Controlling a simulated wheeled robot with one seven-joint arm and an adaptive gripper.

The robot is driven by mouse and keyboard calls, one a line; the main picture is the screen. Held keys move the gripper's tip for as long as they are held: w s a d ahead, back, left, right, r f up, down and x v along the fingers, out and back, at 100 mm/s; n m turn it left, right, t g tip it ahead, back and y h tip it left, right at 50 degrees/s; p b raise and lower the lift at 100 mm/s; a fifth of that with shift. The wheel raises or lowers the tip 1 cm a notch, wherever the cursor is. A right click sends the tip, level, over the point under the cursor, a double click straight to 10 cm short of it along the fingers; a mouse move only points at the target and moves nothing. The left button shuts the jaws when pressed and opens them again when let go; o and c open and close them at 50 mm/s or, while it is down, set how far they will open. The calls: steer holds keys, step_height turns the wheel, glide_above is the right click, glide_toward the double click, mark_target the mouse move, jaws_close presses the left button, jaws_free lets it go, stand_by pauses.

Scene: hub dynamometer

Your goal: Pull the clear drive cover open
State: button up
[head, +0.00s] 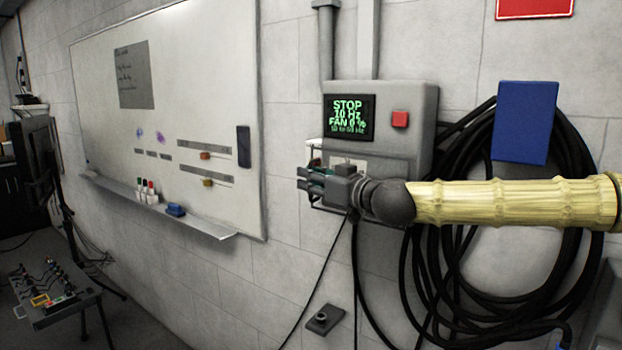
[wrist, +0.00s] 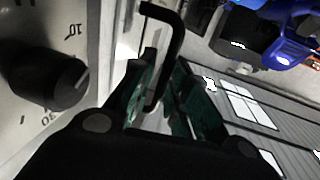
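The grey drive box (head: 418,110) is on the wall, with a lit screen reading STOP, 10 Hz, FAN 0 %. The clear drive cover is hard to make out; its area on the lower box is largely hidden behind my gripper (head: 308,178). In the wrist view a black bent handle (wrist: 176,40) reaches down between the fingers of my gripper (wrist: 160,100). The fingers stand apart with dark green pads, on either side of the handle's end. I cannot tell whether they touch it. A black knob (wrist: 45,80) on a numbered dial is left of the fingers.
A red button (head: 400,119) is beside the screen. Coiled black hose (head: 575,170) and a blue panel (head: 524,122) hang to the right. A whiteboard (head: 200,70) with a marker ledge (head: 165,212) is left. A bench with small parts (head: 50,300) stands lower left.

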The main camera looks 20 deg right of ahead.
jaws_close()
steer(key=shift+a+f, duration=0.1)
